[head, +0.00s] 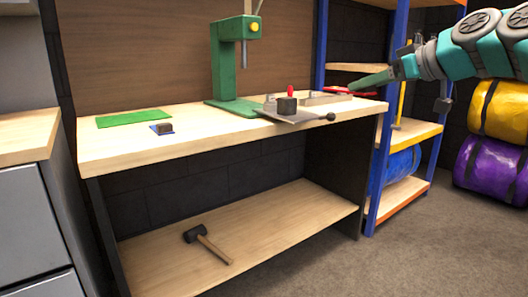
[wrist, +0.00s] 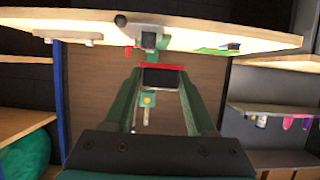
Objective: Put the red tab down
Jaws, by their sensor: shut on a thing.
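The red tab (head: 336,89) is a thin, flat strip at the tip of my gripper (head: 354,86), over the right end of the workbench in the head view. In the wrist view the red tab (wrist: 163,66) spans crosswise between the green fingertips of my gripper (wrist: 163,72), which is shut on it. I cannot tell whether the tab touches the bench or hangs above it. The workbench (head: 205,134) has a pale wooden top.
A green press (head: 224,75) stands at the back of the bench. Before it is a metal fixture (head: 312,112) with a red upright pin. A green mat (head: 134,118) and a blue piece (head: 162,131) with a dark block lie left. Bare wood lies between. A mallet (head: 208,243) lies below.

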